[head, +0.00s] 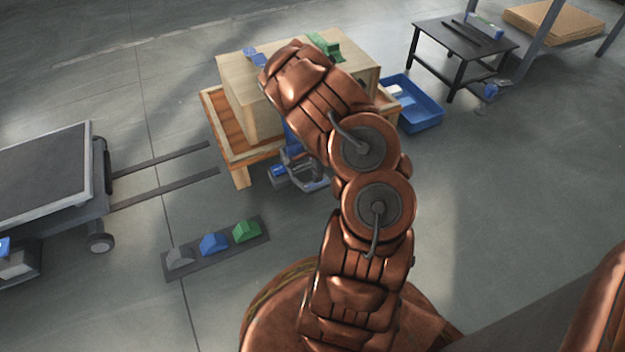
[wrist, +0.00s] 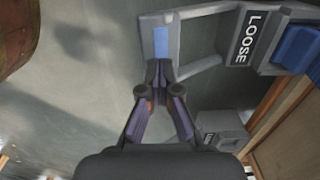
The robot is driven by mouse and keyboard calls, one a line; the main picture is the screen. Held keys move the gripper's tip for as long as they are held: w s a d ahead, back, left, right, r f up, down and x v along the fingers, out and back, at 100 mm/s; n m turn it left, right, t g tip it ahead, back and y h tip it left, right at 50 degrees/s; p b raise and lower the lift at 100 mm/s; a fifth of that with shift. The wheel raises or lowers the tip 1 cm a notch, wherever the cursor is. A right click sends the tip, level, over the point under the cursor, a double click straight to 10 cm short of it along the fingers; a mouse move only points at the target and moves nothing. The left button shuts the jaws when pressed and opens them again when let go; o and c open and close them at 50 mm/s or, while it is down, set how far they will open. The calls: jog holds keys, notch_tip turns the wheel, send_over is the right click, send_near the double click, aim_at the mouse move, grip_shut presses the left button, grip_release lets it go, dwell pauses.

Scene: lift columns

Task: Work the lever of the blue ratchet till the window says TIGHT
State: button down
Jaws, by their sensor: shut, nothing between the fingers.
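The blue ratchet (head: 290,172) hangs at the near side of the wooden crate's pallet in the head view. In the wrist view its window (wrist: 250,38) reads LOOSE, beside a blue part at the right edge. Its grey lever frame (wrist: 195,73) reaches left and ends in a bar with a blue patch (wrist: 162,44). My gripper (wrist: 160,72) is shut and empty, its tips at or very near the lever's bar; I cannot tell whether they touch. In the head view my arm hides the gripper.
A second grey block (wrist: 222,130) with partly hidden lettering sits below the lever. The wooden crate (head: 245,100) stands on its pallet (head: 216,127). A blue bin (head: 420,118), black table (head: 460,45), cart (head: 45,170) and strip of coloured blocks (head: 215,245) stand around. Floor at right is clear.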

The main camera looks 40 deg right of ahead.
aim_at(317, 184)
dwell(0.5)
jog(key=shift+f+b, duration=0.85)
jog(key=shift+f, duration=2.25)
jog(key=shift+r+p, duration=1.4)
jog(key=shift+r, duration=1.75)
jog(key=shift+f, duration=0.1)
jog(key=shift+f+b, duration=0.6)
jog(key=shift+f, duration=2.4)
jog(key=shift+r+p, duration=1.25)
jog(key=shift+r, duration=1.85)
jog(key=shift+f, duration=0.1)
